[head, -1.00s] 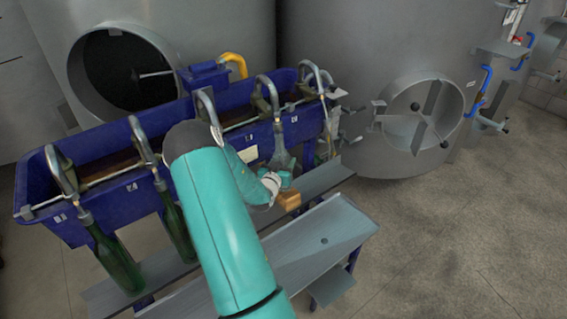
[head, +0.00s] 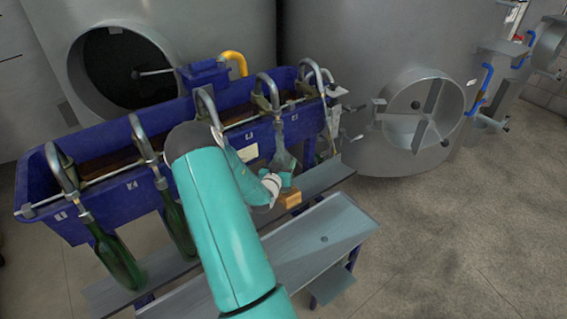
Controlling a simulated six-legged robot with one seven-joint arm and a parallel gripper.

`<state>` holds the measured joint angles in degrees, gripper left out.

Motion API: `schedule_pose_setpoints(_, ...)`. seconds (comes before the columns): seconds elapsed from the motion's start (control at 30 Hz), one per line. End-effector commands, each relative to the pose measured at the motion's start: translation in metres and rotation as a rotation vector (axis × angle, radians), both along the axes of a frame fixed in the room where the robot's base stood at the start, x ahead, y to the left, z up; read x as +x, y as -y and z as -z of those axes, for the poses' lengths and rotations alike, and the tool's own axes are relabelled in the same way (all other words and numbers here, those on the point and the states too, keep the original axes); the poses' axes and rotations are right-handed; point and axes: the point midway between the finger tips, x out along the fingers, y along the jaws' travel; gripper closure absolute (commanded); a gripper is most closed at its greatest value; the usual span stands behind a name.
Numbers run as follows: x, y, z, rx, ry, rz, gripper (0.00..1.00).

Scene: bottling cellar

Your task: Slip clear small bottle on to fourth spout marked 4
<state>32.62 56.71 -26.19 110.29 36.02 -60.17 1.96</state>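The clear small bottle (head: 283,155) is greyish and see-through. It stands nearly upright, slightly tilted, directly below the fourth spout (head: 278,115) from the left, with its neck at the spout's lower end. How far the spout tip is inside the neck is too small to tell. My gripper (head: 284,181), with teal fingers, is around the lower part of the bottle and appears shut on it. The fingers hide the bottle's base. My own arm covers the middle of the trough front and the third spout's lower end.
Dark green bottles hang on the first (head: 118,262) and second (head: 176,228) spouts. The blue trough (head: 105,197) carries the row of spouts. A wooden block (head: 290,199) sits on the grey shelf below the gripper. A lower grey bench (head: 310,243) is bare. Steel tanks (head: 370,60) stand behind.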

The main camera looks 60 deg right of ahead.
Motion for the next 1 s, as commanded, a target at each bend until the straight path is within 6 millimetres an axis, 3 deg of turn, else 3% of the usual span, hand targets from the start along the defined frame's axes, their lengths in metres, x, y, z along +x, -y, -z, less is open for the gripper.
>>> schedule_pose_setpoints(0.57,-0.001,-0.0002,0.0072,-0.002,0.0,0.0,0.8)
schedule_pose_setpoints(0.6,-0.0009,-0.0001,0.0068,-0.002,0.0,0.0,0.4)
schedule_pose_setpoints(0.7,-0.0011,-0.0002,0.007,-0.002,0.0,0.0,0.23)
schedule_pose_setpoints(1.0,-0.0011,-0.0023,0.0082,0.002,-0.001,0.0,0.23)
